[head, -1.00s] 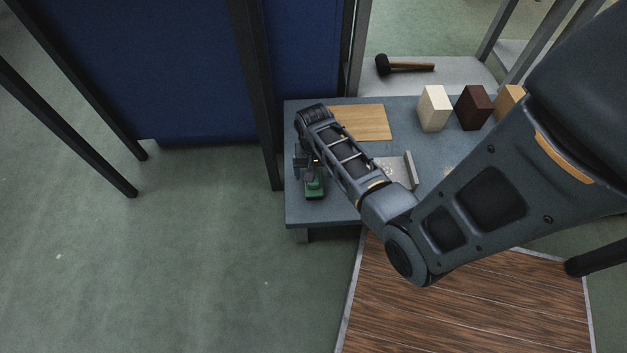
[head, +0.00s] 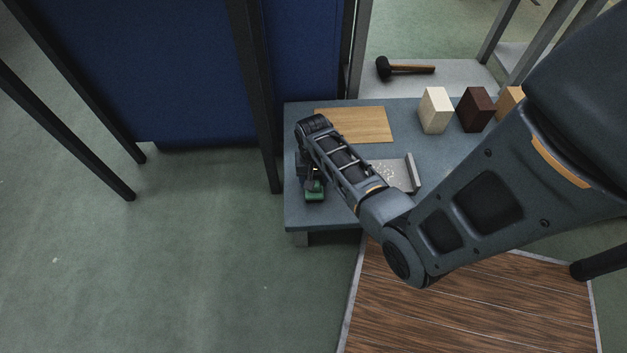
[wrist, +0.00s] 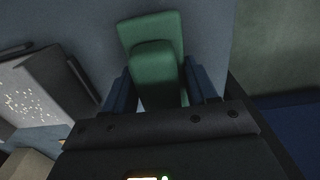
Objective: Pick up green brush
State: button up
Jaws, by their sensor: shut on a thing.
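The green brush (head: 314,193) is at the front left of the grey-blue table (head: 338,215), partly hidden by my arm in the head view. In the wrist view the green brush (wrist: 155,65) lies between my two blue fingers. My gripper (wrist: 163,92) is shut on it, with a finger against each side. In the head view my gripper (head: 307,172) is mostly hidden under my wrist. I cannot tell whether the brush touches the table.
A metal dustpan (head: 405,175) with pale crumbs is right of my arm. A wooden board (head: 365,124) lies behind. Cream (head: 435,110) and dark brown (head: 475,109) blocks stand at the back right. A mallet (head: 405,69) lies beyond. A blue panel (head: 190,70) borders the left.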

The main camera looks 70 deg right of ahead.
jog(key=c, duration=0.3)
jog(key=shift+r, duration=0.45)
notch_tip(320, 180, up, 4)
jog(key=shift+f+p, duration=0.1)
jog(key=shift+p, duration=1.15)
jog(key=shift+s+d+r+p, duration=0.45)
jog(key=shift+s+d+r, duration=0.6)
jog(key=shift+s+d, duration=0.35)
jog(key=shift+s+d+r+p, duration=0.45)
jog(key=shift+s+d+r, duration=0.75)
jog(key=shift+d, duration=0.25)
jog(key=shift+s+d+r+p, duration=0.45)
jog(key=shift+s+d+r, duration=0.5)
jog(key=shift+s+d, duration=0.45)
